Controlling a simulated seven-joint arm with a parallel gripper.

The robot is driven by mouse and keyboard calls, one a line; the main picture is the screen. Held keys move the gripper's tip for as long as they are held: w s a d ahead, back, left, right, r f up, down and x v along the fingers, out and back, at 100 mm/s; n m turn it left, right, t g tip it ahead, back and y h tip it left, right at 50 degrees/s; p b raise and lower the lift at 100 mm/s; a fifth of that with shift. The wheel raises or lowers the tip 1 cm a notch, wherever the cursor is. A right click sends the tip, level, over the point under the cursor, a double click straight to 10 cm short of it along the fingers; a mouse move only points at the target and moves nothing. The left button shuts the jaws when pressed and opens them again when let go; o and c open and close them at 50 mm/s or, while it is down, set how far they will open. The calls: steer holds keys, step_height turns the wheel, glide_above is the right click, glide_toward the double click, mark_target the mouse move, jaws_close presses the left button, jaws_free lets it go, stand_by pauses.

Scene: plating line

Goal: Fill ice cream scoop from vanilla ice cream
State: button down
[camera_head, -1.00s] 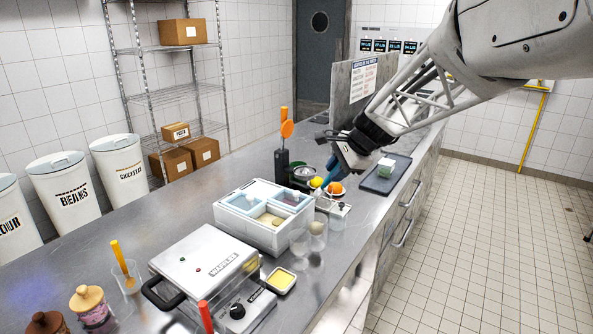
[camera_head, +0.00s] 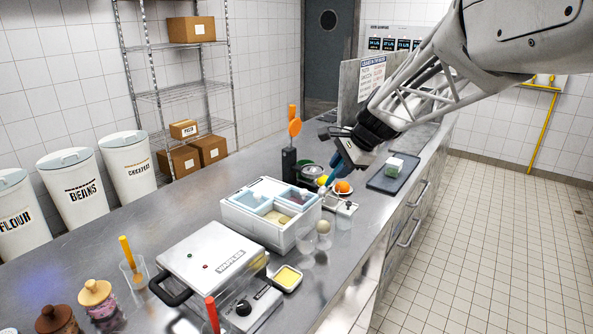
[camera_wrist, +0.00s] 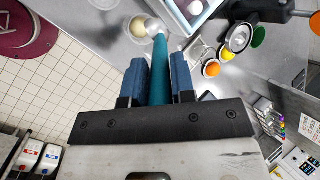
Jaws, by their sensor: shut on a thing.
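My gripper (camera_head: 338,168) is shut on the teal handle of the ice cream scoop (camera_wrist: 160,62), between two blue fingers in the wrist view. The scoop's pale head (camera_wrist: 154,26) lies beyond the fingers, beside a glass with a beige ball (camera_wrist: 138,28). Its contents cannot be made out. The white ice cream tub (camera_head: 262,235) stands on the counter, left of and nearer than my gripper in the head view. Its front compartment holds cream-coloured vanilla ice cream (camera_head: 277,216). The tub's corner (camera_wrist: 200,22) shows at the top of the wrist view.
A waffle maker (camera_head: 210,262) and a small yellow-filled dish (camera_head: 288,278) stand in front of the tub. Clear glasses (camera_head: 307,240) stand at its right. A lemon (camera_head: 321,181), an orange (camera_head: 343,187) and a dark tray (camera_head: 384,183) are near my gripper. An orange-handled utensil (camera_head: 294,128) stands upright behind.

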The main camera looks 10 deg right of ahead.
steer(key=w+a+n+g+h, duration=0.2)
steer(key=w+a+h, duration=0.2)
steer(key=a, duration=0.6)
steer(key=w+a+r+n+g+h, duration=0.1)
steer(key=w+a+n+g+h, duration=0.2)
steer(key=a, duration=0.8)
steer(key=shift+w+r+g+h, duration=0.15)
steer(key=shift+w+g+h, duration=0.15)
steer(key=shift+w+h, duration=0.85)
steer(key=shift+w+a+f, duration=0.1)
steer(key=shift+w+f, duration=0.05)
steer(key=shift+f, duration=0.05)
step_height(320, 180, down, 10)
steer(key=shift+r, duration=0.15)
steer(key=shift+f, duration=0.7)
stand_by(1.2)
steer(key=shift+d+f, duration=0.25)
steer(key=shift+d, duration=0.2)
stand_by(0.8)
steer(key=shift+s+d+r, duration=0.1)
steer(key=shift+s+d, duration=0.15)
steer(key=shift+d, duration=0.1)
stand_by(0.5)
